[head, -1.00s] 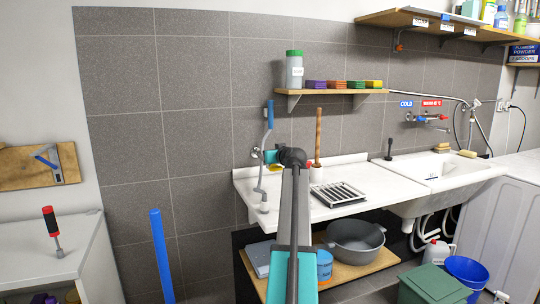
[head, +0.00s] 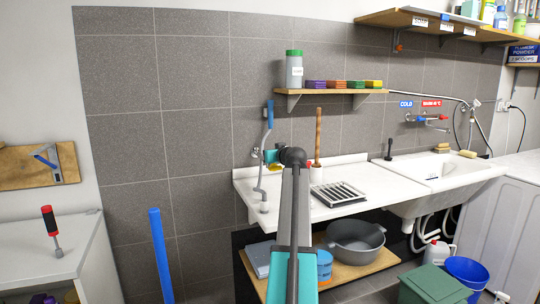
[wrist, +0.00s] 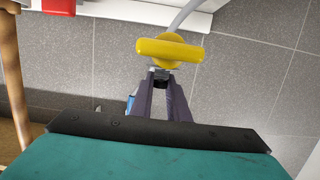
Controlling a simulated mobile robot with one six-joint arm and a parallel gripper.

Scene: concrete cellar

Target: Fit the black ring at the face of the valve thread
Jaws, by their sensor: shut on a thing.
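My gripper (wrist: 160,86) is shut on a small black piece, the black ring (wrist: 160,76), at its fingertips. Only the ring's edge shows, so its exact tilt is unclear. Right beyond it is a yellow rounded part (wrist: 169,50) with a crossbar, apparently the valve's handle. The valve thread itself is hidden or too small to make out, and I cannot tell whether the ring touches it. In the head view a small metal fitting (head: 254,153) sits on the tiled wall, and my arm hides most of my gripper and the ring.
A grey hose with a blue handle (head: 269,115) hangs beside the fitting. A wooden stick (head: 318,135) stands close to the right of my gripper on the white sink counter (head: 340,210). A wooden shelf (head: 330,92) is above.

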